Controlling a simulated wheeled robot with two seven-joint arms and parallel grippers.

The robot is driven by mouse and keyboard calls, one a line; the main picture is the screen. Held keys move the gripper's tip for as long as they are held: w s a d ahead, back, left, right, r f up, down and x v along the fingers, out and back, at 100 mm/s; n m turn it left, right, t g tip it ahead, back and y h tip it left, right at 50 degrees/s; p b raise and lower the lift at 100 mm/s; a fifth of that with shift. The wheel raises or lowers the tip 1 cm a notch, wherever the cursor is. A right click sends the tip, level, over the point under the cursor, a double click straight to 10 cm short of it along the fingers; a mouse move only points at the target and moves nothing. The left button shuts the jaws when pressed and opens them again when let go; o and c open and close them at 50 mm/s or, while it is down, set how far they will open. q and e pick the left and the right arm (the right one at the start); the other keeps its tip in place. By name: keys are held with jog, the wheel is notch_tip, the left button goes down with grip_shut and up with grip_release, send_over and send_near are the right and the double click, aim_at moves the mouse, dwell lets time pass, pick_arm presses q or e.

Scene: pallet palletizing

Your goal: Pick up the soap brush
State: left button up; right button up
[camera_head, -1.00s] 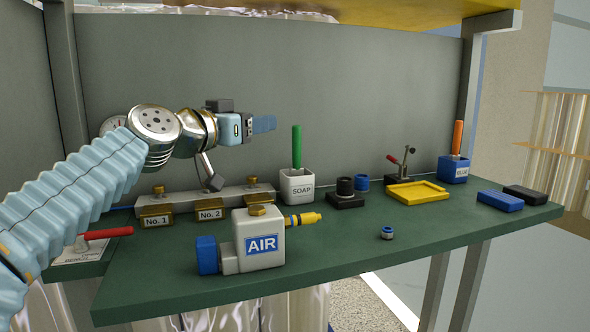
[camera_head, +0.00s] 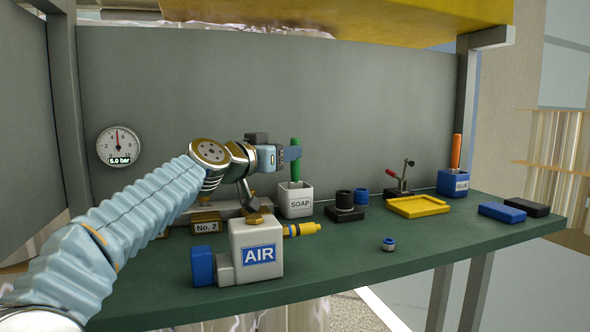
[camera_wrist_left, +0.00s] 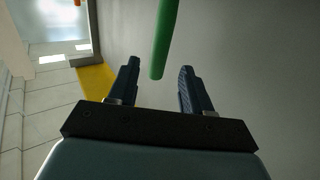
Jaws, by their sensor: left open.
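The soap brush has a green handle (camera_head: 296,160) that stands upright in the white pot labelled SOAP (camera_head: 299,201), towards the back of the green bench. Its lower end is hidden in the pot. My left gripper (camera_head: 291,154) is level with the upper part of the handle and overlaps it in the head view. In the left wrist view the two dark fingers (camera_wrist_left: 156,85) are apart, and the green handle (camera_wrist_left: 164,40) shows between and beyond their tips. The fingers are not closed on it. My right gripper is not in view.
The AIR block (camera_head: 256,247) with a yellow nozzle stands in front of the pot. A black holder (camera_head: 345,213), a yellow tray (camera_head: 418,207) and a blue GLUE pot (camera_head: 453,184) are to the right. A gauge (camera_head: 119,146) hangs on the back wall.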

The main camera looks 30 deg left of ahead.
pick_arm(q)
jog(key=w, duration=0.1)
jog(key=w+p, duration=0.1)
jog(key=w, duration=0.2)
jog(key=shift+d+r, duration=0.2)
jog(key=shift+d, duration=0.15)
jog(key=shift+w+f, duration=0.1)
jog(key=shift+w, duration=0.25)
jog(key=shift+c, duration=0.4)
grip_shut()
notch_tip(320, 180, up, 10)
jog(key=p, duration=0.5)
jog(key=shift+p, duration=0.35)
